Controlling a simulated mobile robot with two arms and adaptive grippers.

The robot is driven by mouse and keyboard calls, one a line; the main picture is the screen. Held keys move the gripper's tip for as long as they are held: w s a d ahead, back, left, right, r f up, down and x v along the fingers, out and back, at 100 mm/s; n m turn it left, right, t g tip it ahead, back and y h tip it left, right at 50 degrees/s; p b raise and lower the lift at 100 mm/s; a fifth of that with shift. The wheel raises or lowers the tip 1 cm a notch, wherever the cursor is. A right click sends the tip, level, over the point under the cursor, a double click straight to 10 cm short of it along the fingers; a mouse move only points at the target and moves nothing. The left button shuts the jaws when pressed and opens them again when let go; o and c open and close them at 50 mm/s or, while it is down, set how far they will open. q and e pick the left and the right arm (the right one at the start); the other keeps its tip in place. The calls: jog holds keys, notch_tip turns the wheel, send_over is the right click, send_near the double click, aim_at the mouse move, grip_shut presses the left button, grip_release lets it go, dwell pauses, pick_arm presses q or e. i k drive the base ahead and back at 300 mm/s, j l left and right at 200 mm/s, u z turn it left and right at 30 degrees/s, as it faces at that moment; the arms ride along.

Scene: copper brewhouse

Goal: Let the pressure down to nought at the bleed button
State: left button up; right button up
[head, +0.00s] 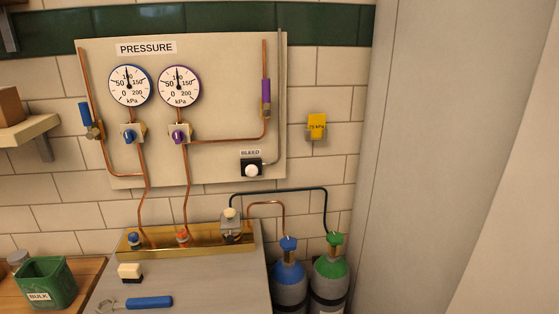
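The bleed button (251,171) is a white round knob on a black box at the lower right of the pressure board (220,75), under a BLEED label (250,153). The blue-rimmed gauge (130,86) and the purple-rimmed gauge (179,86) sit side by side at the board's upper left. Both needles point roughly straight up, near 100 kPa; the exact reading is too small to tell. A blue knob (130,136) and a purple knob (179,137) sit below them. Nothing touches the button. Neither of my grippers is in view.

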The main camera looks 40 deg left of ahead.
aim_at(250, 170)
jog(key=u, duration=1.3)
